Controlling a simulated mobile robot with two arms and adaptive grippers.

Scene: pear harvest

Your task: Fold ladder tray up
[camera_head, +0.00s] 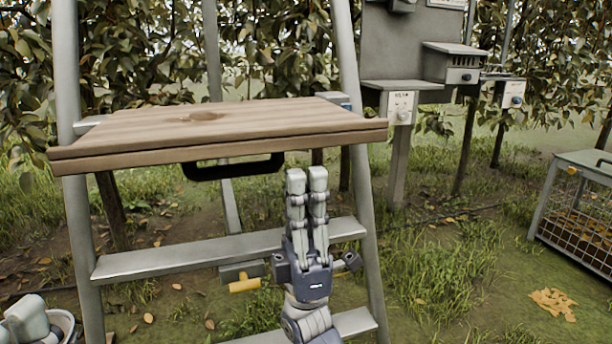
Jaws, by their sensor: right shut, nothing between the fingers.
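The wooden ladder tray (240,125) lies about level across the two rails of the grey ladder (220,248). A black handle (233,168) hangs under its front edge. My right gripper (307,175) is upright in front of the ladder, its two fingers side by side, shut and empty. Its fingertips are just below the tray's front edge, to the right of the handle. I cannot tell whether they touch the tray. A pale grey part at the bottom left corner may be my left arm, but its gripper cannot be made out.
A yellow-orange handle (244,285) shows by the lower ladder steps. Grey control boxes on posts (400,106) stand behind, to the right. A wire-sided crate (580,210) stands at the right edge. The grass between ladder and crate is open, with fallen leaves. Leafy trees fill the background.

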